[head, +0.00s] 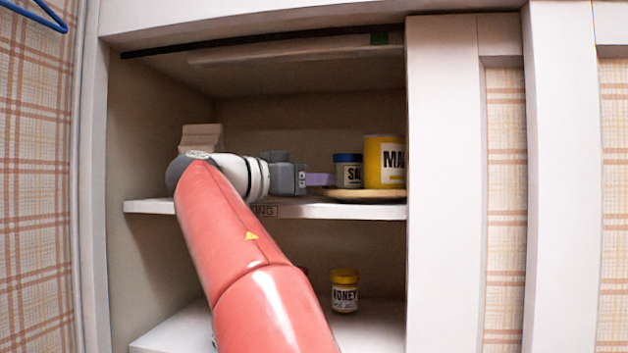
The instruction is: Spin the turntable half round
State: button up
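The turntable (362,196) is a round tan wooden disc on the upper cupboard shelf, at the right. A blue-lidded jar labelled "SAL" (348,174) and a larger yellow container labelled "MA" (384,163) stand on it. The cupboard's right edge cuts off part of the disc and the yellow container. My gripper (318,180) reaches in from the left at about the disc's height, near its left rim. A pale purple piece shows at its tip. I cannot tell whether the fingers are open or shut, or whether they touch the disc.
The upper shelf (340,211) has a beige object (201,137) at its left, behind my arm. A yellow-lidded honey jar (344,291) stands on the lower shelf. A white panel (446,180) bounds the opening on the right. Free space lies above the jars.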

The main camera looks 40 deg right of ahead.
aim_at(334, 205)
grip_shut()
jog(key=shift+s+a+f+t+b, duration=0.1)
jog(key=shift+s+t+b, duration=0.05)
jog(key=shift+t+b, duration=0.2)
jog(key=shift+s+a+f+n+t+b, duration=0.15)
jog(key=shift+s+n+t+b, duration=0.55)
jog(key=shift+n+t+b, duration=0.45)
jog(key=s+n+t+b, duration=0.2)
jog(key=t+b, duration=0.1)
jog(key=shift+s+a+t+y, duration=0.1)
jog(key=shift+s+t+y, duration=0.1)
jog(key=shift+t+y, duration=0.15)
jog(key=shift+s+n+t+y+b, duration=0.45)
jog(key=shift+s+n+t+b, duration=0.25)
jog(key=shift+t, duration=0.25)
jog(key=shift+s+d+r, duration=0.2)
jog(key=shift+s, duration=0.35)
